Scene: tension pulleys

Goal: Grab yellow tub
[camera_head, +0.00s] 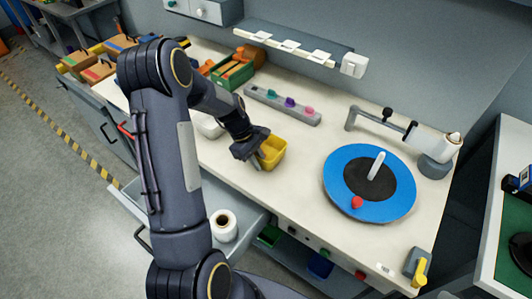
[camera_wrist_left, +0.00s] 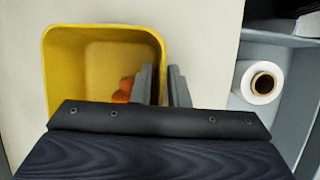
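The yellow tub (camera_head: 272,152) is at the front part of the white bench, left of the blue round turntable. It also shows in the left wrist view (camera_wrist_left: 90,45), seen from above, with something orange-red (camera_wrist_left: 123,92) inside, partly hidden by a finger. My left gripper (camera_head: 256,150) is at the tub's left side in the head view. In the wrist view its fingers (camera_wrist_left: 163,88) straddle one tub wall, one inside and one outside, with a narrow gap that looks closed on the wall. I cannot tell whether the tub touches the bench. My right gripper is not in view.
The blue turntable (camera_head: 340,185) has a white upright rod and a red knob. A grey strip with coloured pegs (camera_head: 282,104) lies behind the tub. An open drawer below holds a white roll (camera_head: 223,225). A green crate (camera_head: 232,76) stands at the back.

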